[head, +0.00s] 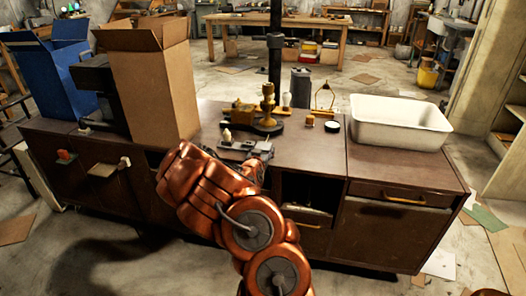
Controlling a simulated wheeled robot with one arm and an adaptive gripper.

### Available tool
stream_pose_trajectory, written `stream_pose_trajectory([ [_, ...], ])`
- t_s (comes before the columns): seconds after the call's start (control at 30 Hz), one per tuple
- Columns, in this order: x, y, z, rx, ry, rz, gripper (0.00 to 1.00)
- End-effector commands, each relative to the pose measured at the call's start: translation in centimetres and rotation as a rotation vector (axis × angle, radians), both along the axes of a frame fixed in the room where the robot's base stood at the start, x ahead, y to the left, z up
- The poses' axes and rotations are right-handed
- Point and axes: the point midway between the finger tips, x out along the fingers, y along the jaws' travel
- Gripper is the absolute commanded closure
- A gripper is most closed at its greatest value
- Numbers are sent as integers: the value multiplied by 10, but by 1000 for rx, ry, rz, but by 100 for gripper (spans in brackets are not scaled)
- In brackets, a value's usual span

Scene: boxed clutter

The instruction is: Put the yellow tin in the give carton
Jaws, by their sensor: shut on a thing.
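My gripper (255,168) is at the front edge of the brown cabinet top, mostly hidden behind my copper-coloured arm. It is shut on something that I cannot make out. I cannot pick out the yellow tin for certain. A tall brown cardboard carton (157,95) with open flaps stands on the cabinet, to the left of my gripper. A blue carton (60,78), also open, stands further left. No label shows on either, so I cannot tell which is the give carton.
A brass candlestick (267,102) and several small items stand behind my gripper. A dark cylinder (300,88) stands further back. A white basin (399,128) fills the cabinet's right end. The cabinet top (315,155) is bare in front of the basin's left side.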

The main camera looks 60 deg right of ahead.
Motion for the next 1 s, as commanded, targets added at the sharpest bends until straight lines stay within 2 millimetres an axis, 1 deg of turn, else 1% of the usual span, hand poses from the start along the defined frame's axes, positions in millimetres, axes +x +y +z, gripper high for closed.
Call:
stream_pose_trajectory([
  [0.2,0,0,1,-1,-1,0,82],
  [0.37,0,0,-4,-1,0,1,82],
  [0.4,0,0,-2,-1,0,1,38],
  [0.6,0,0,-2,-1,0,0,17],
  [0.9,0,0,-2,-1,0,0,17],
  [1.0,0,0,2,-1,0,0,17],
])
